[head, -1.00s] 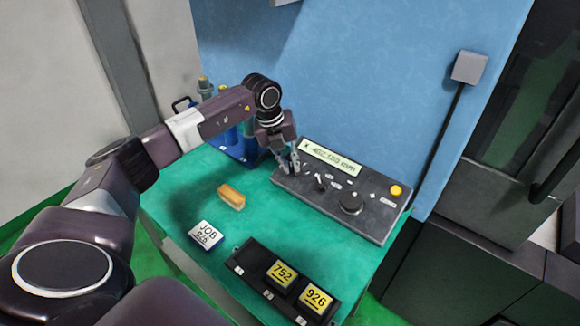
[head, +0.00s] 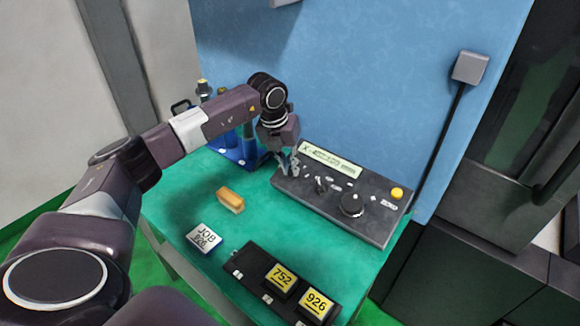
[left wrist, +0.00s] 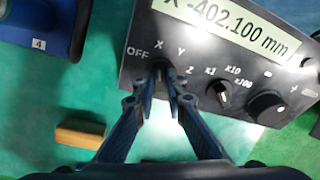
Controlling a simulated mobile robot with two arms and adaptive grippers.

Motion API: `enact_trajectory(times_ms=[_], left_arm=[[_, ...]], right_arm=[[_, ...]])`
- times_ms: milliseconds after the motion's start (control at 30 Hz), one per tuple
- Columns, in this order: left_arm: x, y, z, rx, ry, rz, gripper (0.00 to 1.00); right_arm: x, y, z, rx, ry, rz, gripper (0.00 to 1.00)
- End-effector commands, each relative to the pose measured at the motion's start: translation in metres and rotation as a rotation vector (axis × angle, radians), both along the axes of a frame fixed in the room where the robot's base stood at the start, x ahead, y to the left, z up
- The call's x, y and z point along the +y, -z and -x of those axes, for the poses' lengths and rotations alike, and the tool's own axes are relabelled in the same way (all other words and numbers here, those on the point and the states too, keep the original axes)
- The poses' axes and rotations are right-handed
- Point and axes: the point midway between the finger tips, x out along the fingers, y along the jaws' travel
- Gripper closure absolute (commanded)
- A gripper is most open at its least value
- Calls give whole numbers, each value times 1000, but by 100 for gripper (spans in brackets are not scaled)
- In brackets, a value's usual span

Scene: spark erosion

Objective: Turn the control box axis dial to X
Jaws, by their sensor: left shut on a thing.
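The grey control box (head: 318,206) stands at the back of the green table and also fills the upper right of the left wrist view (left wrist: 300,62). Its axis dial (left wrist: 161,70) has the marks OFF, X, Y and Z around it. My left gripper (head: 288,166) is over the left end of the box. In the left wrist view its fingers (left wrist: 164,82) are closed on the axis dial, which they mostly hide; I cannot tell its pointer's direction. The display (left wrist: 225,25) reads X -402.100 mm. My right gripper is not in view.
Right of the axis dial are a multiplier switch (left wrist: 219,93) and a larger round knob (left wrist: 268,108). A yellow button (head: 396,193) is at the box's right end. A tan block (head: 230,199), a JOB block (head: 204,238) and a black number tray (head: 247,266) lie in front.

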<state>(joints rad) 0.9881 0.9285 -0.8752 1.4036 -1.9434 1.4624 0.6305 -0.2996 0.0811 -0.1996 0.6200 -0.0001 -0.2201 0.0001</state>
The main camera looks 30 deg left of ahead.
Motion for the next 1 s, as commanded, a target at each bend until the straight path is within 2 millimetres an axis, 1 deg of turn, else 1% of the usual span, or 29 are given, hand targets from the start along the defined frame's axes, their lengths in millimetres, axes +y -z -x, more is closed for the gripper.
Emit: enact_trajectory(times_ms=[100,133,267,300,533,633,767,1000], left_arm=[[0,-1,-1,-3,-1,0,100],[0,-1,-1,-3,-1,0,88],[0,-1,-1,-3,-2,1,73],[0,-1,-1,-2,-2,1,71],[0,-1,0,-1,-2,1,71],[1,-5,0,-2,-2,1,71],[3,-22,4,-4,-2,0,71],[6,-72,16,-7,-3,-1,71]], right_arm=[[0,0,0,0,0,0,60],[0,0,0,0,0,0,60],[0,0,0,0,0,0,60],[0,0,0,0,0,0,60],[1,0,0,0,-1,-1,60],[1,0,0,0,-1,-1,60],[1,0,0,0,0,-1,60],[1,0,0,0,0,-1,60]])
